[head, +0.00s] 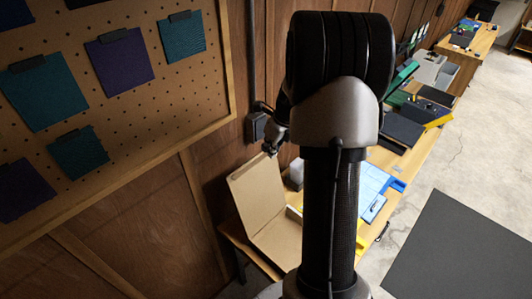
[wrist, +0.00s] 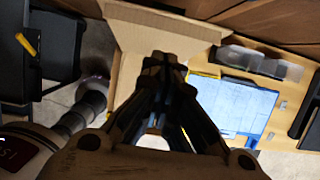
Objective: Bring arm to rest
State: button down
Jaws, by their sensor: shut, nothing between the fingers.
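My arm rises through the middle of the head view and hides much of the bench behind it. My gripper (head: 272,143) shows only in part there, just left of the arm, above the open cardboard box (head: 257,186). In the wrist view my gripper (wrist: 165,58) has its fingers together with nothing between them. The cardboard box (wrist: 121,62) lies behind and around the fingers there, its flap raised at the top.
A wooden bench (head: 415,172) runs along the wall, bearing a light blue sheet (wrist: 235,108) and clear containers (wrist: 258,63). A pegboard (head: 120,120) with several fabric swatches hangs at left. A dark mat (head: 460,250) lies on the otherwise open floor at right.

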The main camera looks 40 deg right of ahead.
jog(key=s+a+n+b, duration=0.3)
jog(key=a+n+b, duration=0.55)
jog(key=a, duration=0.25)
jog(key=s+a+n+b, duration=0.4)
jog(key=a+n+b, duration=0.3)
jog(key=a+n, duration=0.3)
jog(key=s+a+f+n+b, duration=0.4)
jog(key=s+f+n+b, duration=0.1)
jog(key=s+n, duration=0.2)
jog(key=s+a+f+n+b, duration=0.5)
jog(key=s+n, duration=0.3)
jog(key=n, duration=0.1)
jog(key=shift+f+t+b, duration=0.15)
jog(key=shift+t+b, duration=0.25)
